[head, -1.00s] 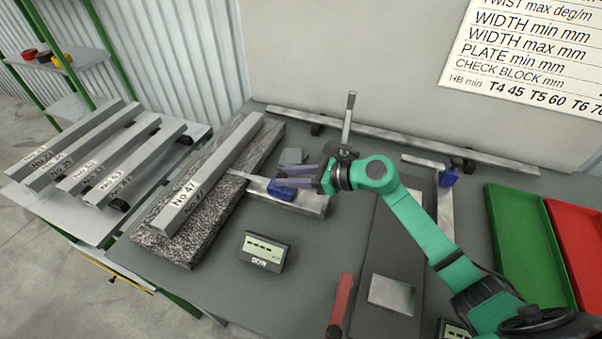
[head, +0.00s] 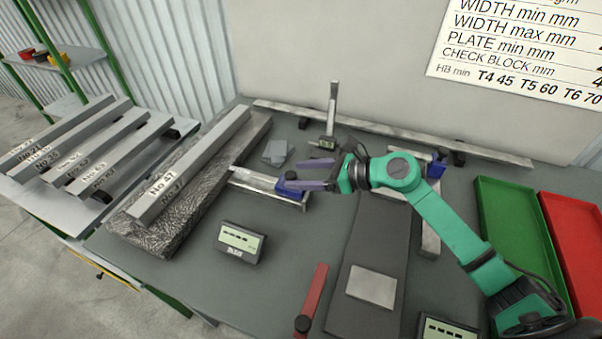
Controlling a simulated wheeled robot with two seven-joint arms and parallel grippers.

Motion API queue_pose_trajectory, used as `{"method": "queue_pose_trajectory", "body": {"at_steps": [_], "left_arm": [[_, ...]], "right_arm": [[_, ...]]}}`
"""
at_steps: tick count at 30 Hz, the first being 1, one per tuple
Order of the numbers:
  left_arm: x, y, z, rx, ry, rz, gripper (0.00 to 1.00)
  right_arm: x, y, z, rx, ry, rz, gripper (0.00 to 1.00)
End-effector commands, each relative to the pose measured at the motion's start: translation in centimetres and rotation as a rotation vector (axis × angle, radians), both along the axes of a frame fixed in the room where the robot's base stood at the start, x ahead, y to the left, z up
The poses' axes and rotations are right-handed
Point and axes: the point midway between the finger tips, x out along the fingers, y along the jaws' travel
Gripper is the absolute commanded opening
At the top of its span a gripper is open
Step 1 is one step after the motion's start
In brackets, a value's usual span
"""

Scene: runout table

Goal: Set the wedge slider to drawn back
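A pale metal gauge (head: 252,182) lies on the table just right of the stone slab. A small blue block (head: 288,180), which looks like the wedge slider, sits on it towards its right end. My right gripper (head: 287,174) reaches in from the right. Its two purple fingers are apart, with a visible gap and nothing seen between them. The lower fingertip overlaps the blue block in the picture; I cannot tell whether it touches. The finger hides part of the block and gauge. My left gripper is not in view.
A long bar (head: 195,165) rests on the speckled slab (head: 150,235) at left. A display box (head: 241,242), a red-handled tool (head: 314,297) and a dark plate (head: 365,250) lie in front. An upright stand (head: 331,115) is behind. A green tray (head: 515,235) is at right.

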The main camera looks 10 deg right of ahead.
Motion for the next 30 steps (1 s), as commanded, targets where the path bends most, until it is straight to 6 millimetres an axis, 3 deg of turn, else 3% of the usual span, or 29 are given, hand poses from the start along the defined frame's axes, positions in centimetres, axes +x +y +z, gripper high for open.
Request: {"method": "queue_pose_trajectory", "body": {"at_steps": [8,22,30], "left_arm": [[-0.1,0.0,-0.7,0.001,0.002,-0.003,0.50],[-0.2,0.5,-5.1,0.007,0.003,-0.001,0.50],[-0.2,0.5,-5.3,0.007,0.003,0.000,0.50]], "right_arm": [[-0.7,-1.1,0.1,-0.001,0.002,-0.001,0.67],[-6.6,-9.7,4.3,0.001,0.001,0.000,0.67],[-7.7,-11.3,5.5,0.001,-0.001,0.000,0.67]]}}
